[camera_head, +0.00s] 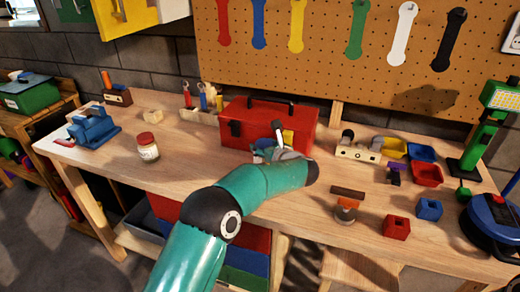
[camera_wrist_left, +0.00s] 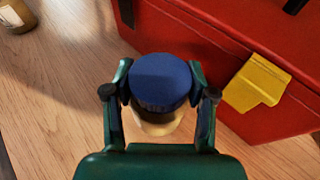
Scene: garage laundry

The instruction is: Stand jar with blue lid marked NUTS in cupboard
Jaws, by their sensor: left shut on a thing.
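The jar with a blue lid (camera_wrist_left: 160,80) is between the fingers of my left gripper (camera_wrist_left: 160,95) in the left wrist view, with its pale body partly showing below the lid. The gripper is shut on the jar, close in front of the red toolbox. In the head view my left gripper (camera_head: 279,150) is over the workbench at the toolbox's front, and the jar is mostly hidden by my arm. The NUTS marking cannot be read. A yellow-edged unit (camera_head: 130,18) on the wall at top left may be the cupboard; its inside is not clearly visible. My right gripper is not in view.
The red toolbox (camera_head: 238,127) with a yellow latch (camera_wrist_left: 258,84) stands beside the held jar. A red-lidded jar (camera_head: 147,146) and a blue vise (camera_head: 93,127) stand to the left on the workbench (camera_head: 190,160). Small bins and blocks crowd the right.

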